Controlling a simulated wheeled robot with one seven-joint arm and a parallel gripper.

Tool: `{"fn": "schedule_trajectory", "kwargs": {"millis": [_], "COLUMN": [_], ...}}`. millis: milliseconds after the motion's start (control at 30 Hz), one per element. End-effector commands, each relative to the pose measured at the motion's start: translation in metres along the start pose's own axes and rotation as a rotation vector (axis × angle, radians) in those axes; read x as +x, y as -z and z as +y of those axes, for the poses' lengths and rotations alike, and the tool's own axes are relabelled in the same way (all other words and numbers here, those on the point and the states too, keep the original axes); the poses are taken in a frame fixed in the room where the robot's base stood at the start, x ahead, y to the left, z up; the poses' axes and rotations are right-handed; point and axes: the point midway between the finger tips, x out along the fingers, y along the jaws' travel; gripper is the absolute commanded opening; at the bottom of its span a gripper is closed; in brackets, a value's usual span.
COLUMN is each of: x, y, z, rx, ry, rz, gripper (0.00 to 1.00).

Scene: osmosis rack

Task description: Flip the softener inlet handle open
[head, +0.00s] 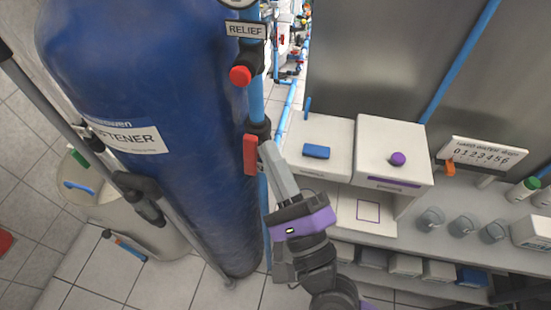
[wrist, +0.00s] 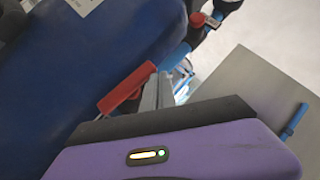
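A red lever handle (head: 250,155) hangs vertically on the blue pipe beside the blue softener tank (head: 180,110). It also shows in the wrist view (wrist: 127,90), tilted by the camera angle. My gripper (head: 267,150) has its grey fingers just right of the red handle, at about its height. In the wrist view my gripper (wrist: 158,80) has its fingers side by side with almost no gap, and nothing shows between them. The fingertips look very close to the handle's right side; I cannot tell whether they touch. The valve body behind the fingers is partly hidden.
A red relief knob (head: 240,76) sits higher on the same pipe, under the RELIEF sign (head: 246,30). White boxes (head: 320,145) and a grey shelf (head: 470,235) with cups stand to the right. A metal pole (head: 70,130) crosses left of the tank.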

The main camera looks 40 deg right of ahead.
Motion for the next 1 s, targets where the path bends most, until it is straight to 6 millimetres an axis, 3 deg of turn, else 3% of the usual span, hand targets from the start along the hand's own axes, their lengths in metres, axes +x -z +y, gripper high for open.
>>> {"fn": "schedule_trajectory", "kwargs": {"millis": [1000], "x": [0.0072], "y": [-0.007], "z": [-0.003], "rx": [0.002], "ry": [0.004], "rz": [-0.003], "gripper": [0.0]}}
